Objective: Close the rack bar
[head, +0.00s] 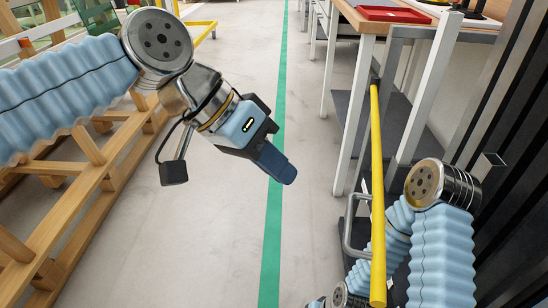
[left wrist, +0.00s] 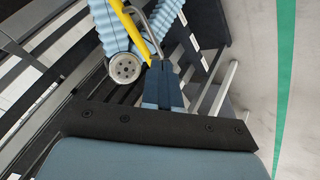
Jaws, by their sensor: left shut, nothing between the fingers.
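A yellow bar (head: 377,190) with a grey bent handle (head: 350,225) runs nearly straight down the right side of the head view, beside a dark rack with grey posts. The bar also shows at the top of the left wrist view (left wrist: 124,20), just beyond my fingertips in that picture. My left gripper (head: 284,174) is shut and empty over the aisle, to the left of the bar and apart from it in the head view. Its closed blue fingers show in the left wrist view (left wrist: 162,78). My right arm is behind and beside the bar; its gripper is not visible.
A wooden rack (head: 90,180) stands at the left, with another yellow bar (head: 205,33) at its far end. A workbench (head: 365,22) with a red tray (head: 393,14) stands at the upper right. The aisle floor with a green stripe (head: 272,240) is clear.

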